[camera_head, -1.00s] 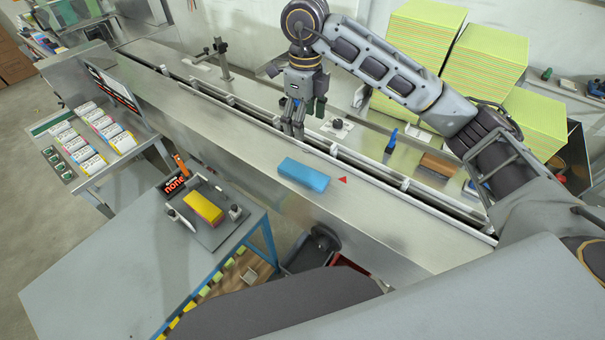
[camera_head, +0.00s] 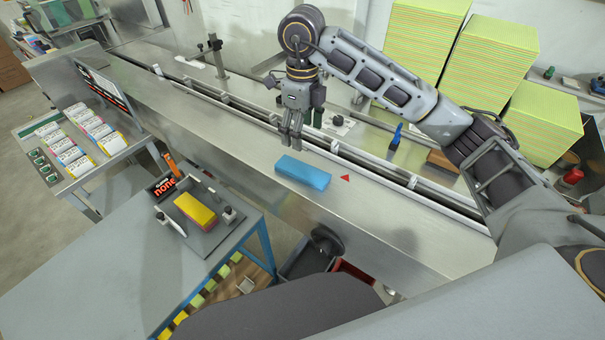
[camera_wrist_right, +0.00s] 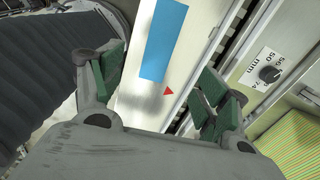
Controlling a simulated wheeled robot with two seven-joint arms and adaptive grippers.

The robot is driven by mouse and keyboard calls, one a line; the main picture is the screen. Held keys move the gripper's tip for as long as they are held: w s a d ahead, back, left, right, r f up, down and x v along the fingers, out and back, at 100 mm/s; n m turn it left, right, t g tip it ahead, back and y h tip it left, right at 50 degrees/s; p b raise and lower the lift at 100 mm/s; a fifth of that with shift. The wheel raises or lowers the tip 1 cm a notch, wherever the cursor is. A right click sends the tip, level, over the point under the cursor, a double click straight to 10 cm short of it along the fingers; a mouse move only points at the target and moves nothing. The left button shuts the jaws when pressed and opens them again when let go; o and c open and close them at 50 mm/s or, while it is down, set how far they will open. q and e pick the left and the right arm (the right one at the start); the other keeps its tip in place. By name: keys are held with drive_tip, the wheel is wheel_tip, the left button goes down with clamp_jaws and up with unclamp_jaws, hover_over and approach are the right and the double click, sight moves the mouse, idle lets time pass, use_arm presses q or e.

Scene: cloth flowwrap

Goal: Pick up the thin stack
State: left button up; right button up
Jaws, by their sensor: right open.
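A thin blue stack (camera_head: 303,172) lies flat on the steel deck of the long machine, just left of a small red triangle mark. It also shows in the right wrist view (camera_wrist_right: 164,40), between the lines of the open fingers and farther ahead. My right gripper (camera_head: 290,138) points down above the deck, just behind the blue stack. It is open with nothing between its green-padded fingers (camera_wrist_right: 160,85), and appears apart from the stack. My left gripper is not in view.
A guide rail channel (camera_head: 360,160) runs behind the blue stack. A grey side table (camera_head: 120,275) holds a yellow-and-red stack (camera_head: 195,210) on a dark plate with knobs. Tall yellow-green stacks (camera_head: 490,60) stand at the back right. The deck right of the red mark is clear.

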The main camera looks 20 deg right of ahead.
hover_over(303, 169)
wheel_tip(303, 169, down, 7)
drive_tip(key=shift+s+a+f+p, duration=0.1)
drive_tip(key=shift+f+p, duration=0.05)
drive_tip(key=shift+p, duration=0.2)
drive_tip(key=shift+f, duration=0.6)
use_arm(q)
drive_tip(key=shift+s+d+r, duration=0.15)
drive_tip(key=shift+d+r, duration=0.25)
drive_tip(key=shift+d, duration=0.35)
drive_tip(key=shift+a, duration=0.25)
use_arm(e)
drive_tip(key=shift+f, duration=0.15)
drive_tip(key=shift+f+p, duration=0.3)
drive_tip(key=shift+f, duration=0.2)
drive_tip(key=shift+f+p, duration=0.45)
drive_tip(key=shift+f, duration=1.5)
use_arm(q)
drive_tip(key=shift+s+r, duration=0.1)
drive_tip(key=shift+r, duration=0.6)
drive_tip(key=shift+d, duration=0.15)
